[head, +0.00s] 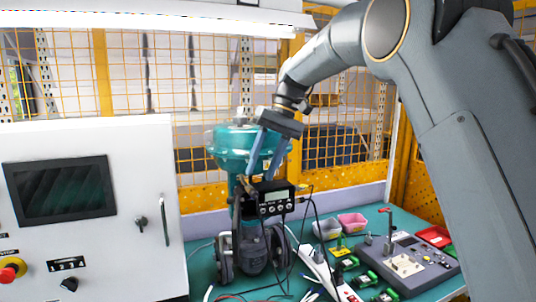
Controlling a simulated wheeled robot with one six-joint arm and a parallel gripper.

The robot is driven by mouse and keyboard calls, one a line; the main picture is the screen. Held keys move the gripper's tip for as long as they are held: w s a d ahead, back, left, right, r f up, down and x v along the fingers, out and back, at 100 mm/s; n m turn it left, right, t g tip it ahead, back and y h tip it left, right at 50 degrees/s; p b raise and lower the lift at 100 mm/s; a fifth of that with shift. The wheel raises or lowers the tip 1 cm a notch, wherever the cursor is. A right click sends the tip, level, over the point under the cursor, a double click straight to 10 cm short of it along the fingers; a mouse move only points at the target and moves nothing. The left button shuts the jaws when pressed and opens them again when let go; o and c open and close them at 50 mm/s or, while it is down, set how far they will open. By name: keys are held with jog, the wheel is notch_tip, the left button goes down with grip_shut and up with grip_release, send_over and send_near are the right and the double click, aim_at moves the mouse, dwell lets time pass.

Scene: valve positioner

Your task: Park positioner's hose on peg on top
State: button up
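The positioner (275,200) is a black box with a small display and several round buttons. It is mounted on the front of a valve with a teal round actuator (225,143). Thin black hoses or cables (317,212) loop at its right side and hang below it. A small brass-coloured fitting (246,184) shows at its upper left. I cannot make out the peg on top or which line is the hose. My gripper (261,174) points down just above the positioner's top, in front of the actuator. Its two blue-grey fingers are apart, with no held thing visible between them.
A white control cabinet (90,215) with a dark screen stands at left. The green bench (203,262) carries a white power strip (318,268), small green modules (365,279), grey and pink bins (352,223) and a grey test unit (408,262). A yellow mesh fence (340,130) stands behind.

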aim_at(253, 188)
jog(key=shift+p+x, duration=0.65)
jog(key=shift+x, duration=1.75)
grip_shut()
